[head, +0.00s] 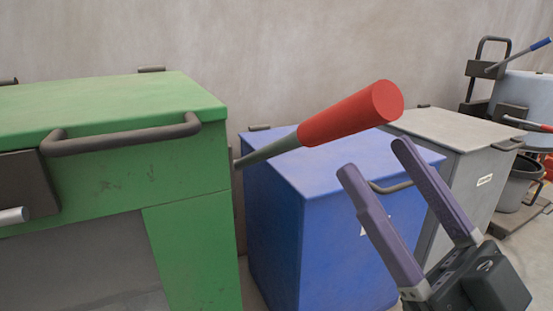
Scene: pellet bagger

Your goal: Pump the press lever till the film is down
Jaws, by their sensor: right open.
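A lever with a thick red grip (345,115) and a grey-green shaft (268,151) sticks out from the right side of the green cabinet (195,240), tilted up to the right. My right gripper (377,158) is at the lower right, its two purple-grey fingers spread apart. It is open and empty, and its fingertips show just below the end of the red grip. I cannot tell how far apart in depth they are. My left gripper is not in view. No film can be made out.
A dark bar handle (120,138) runs along the green cabinet's upper front. A blue bin (285,215) and a grey bin (455,150) stand behind the lever. A grey bucket (515,185) and other equipment stand at the far right. A plain wall is behind.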

